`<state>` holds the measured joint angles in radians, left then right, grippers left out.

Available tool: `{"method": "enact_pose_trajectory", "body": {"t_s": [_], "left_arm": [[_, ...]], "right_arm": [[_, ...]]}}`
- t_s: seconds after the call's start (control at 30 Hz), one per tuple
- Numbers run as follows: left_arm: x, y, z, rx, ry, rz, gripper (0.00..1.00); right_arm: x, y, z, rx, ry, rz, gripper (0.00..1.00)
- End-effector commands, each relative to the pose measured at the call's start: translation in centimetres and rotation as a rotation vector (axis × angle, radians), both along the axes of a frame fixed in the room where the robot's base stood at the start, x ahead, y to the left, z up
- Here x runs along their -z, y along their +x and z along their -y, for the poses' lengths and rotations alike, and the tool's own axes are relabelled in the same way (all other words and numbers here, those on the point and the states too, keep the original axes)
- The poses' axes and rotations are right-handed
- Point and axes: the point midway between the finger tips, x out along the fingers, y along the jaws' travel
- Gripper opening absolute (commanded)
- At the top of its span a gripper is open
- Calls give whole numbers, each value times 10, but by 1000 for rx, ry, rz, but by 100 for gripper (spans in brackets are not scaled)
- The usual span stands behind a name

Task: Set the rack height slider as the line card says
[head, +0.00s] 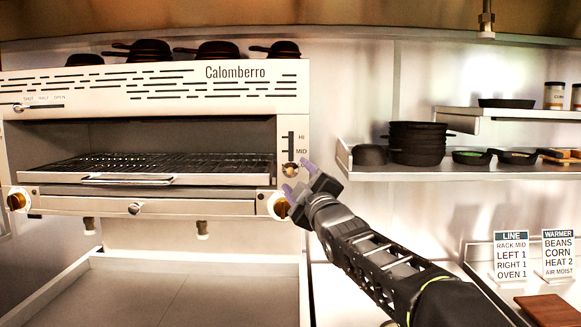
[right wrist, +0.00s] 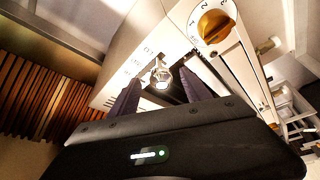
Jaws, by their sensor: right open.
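The rack height slider's knob (head: 290,169) sits at the low end of its slot on the right of the broiler front, below the HI and MID marks. The lowest mark is partly hidden. My right gripper (head: 298,178) is open at the slider. In the right wrist view the slider knob (right wrist: 160,76) shows between my two spread fingers (right wrist: 160,92), with space on both sides. I cannot tell whether either finger touches it. The line card (head: 511,259) reads RACK MID, LEFT 1, RIGHT 1, OVEN 1. My left gripper is out of view.
The right orange dial (head: 279,206) is just below my right gripper and shows in the right wrist view (right wrist: 214,24). The broiler rack (head: 160,163) is left of the slider. A pan shelf (head: 400,174) is on the right. A warmer card (head: 558,256) stands beside the line card.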

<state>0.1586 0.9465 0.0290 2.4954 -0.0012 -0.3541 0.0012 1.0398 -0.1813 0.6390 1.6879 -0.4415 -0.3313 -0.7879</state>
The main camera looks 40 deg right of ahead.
Motion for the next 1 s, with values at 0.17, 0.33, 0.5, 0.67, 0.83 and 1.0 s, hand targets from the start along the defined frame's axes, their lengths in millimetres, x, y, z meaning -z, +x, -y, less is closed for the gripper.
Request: {"method": "enact_pose_trajectory", "body": {"t_s": [0.17,0.33,0.5,0.67,0.83,1.0], "left_arm": [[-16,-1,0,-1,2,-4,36],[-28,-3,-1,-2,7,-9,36],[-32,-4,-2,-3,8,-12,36],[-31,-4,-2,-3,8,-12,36],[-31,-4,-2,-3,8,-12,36],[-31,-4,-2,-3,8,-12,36]], "right_arm": [[-9,25,10,-1,7,1,56],[-14,44,15,-2,5,2,56],[-14,53,18,0,2,1,56],[-12,54,18,1,1,1,56],[-12,53,18,1,1,1,52],[-12,53,18,1,1,1,38]]}}
